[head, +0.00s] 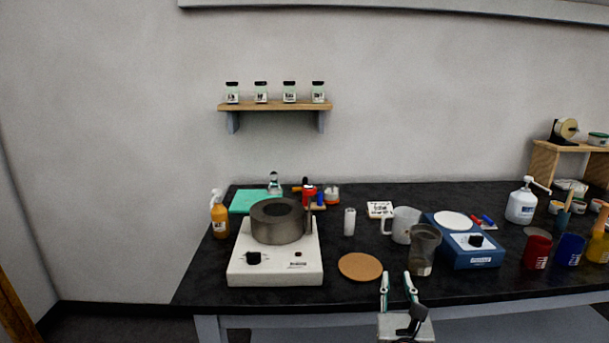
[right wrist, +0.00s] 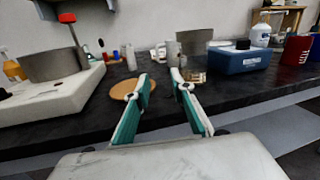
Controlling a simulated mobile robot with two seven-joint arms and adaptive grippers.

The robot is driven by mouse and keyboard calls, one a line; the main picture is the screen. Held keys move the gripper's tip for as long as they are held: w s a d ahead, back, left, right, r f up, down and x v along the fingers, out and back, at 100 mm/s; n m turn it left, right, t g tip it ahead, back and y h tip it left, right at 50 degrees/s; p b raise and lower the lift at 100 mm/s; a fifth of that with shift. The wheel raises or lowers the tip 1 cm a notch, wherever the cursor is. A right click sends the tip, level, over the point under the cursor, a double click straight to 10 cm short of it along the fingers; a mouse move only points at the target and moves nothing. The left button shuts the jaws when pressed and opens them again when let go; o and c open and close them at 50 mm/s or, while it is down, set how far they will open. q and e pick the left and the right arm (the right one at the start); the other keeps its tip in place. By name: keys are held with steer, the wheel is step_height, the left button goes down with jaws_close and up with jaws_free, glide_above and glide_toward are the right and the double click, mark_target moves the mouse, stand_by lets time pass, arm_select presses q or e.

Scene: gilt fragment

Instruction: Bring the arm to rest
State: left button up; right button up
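My right gripper (head: 398,289) is at the front edge of the black bench, in front of the cork mat and the grey cup. Its two teal-lined fingers are spread apart with nothing between them. In the right wrist view the same gripper (right wrist: 162,84) is open and empty, with the bench ahead of it. My left gripper does not show in either view.
The black bench (head: 330,287) holds a white hotplate (head: 275,269) with a dark round vessel (head: 279,231), a cork mat (head: 360,266), a grey cup (head: 423,250), a white mug (head: 402,225) and a blue device (head: 466,254). Coloured cups (head: 537,251) stand at right. Floor space lies left.

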steer(key=s+a+f+n+g+y+p, duration=0.15)
steer(key=s+f+n+y, duration=0.4)
steer(key=n, duration=0.85)
steer(key=s+a+f+n+t+y+p, duration=0.1)
steer(key=s+a+f+n+y, duration=0.15)
steer(key=s+f+n, duration=0.9)
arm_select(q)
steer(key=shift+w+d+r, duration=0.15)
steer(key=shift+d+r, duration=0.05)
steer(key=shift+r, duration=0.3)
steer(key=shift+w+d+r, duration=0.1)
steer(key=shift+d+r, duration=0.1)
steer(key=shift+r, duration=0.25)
arm_select(e)
steer(key=s+d+f+n+g+h, duration=0.1)
steer(key=s+f+n+g, duration=0.2)
steer(key=s+f+n, duration=0.3)
steer(key=s+d+f+n+g+h, duration=0.1)
steer(key=s+d+f+n+g, duration=0.1)
steer(key=s+f+n+g, duration=0.2)
steer(key=s+f+n, duration=0.3)
steer(key=n, duration=0.2)
steer(key=shift+s+d+f+n, duration=0.15)
steer(key=shift+s+d+n, duration=0.15)
steer(key=shift+n, duration=0.05)
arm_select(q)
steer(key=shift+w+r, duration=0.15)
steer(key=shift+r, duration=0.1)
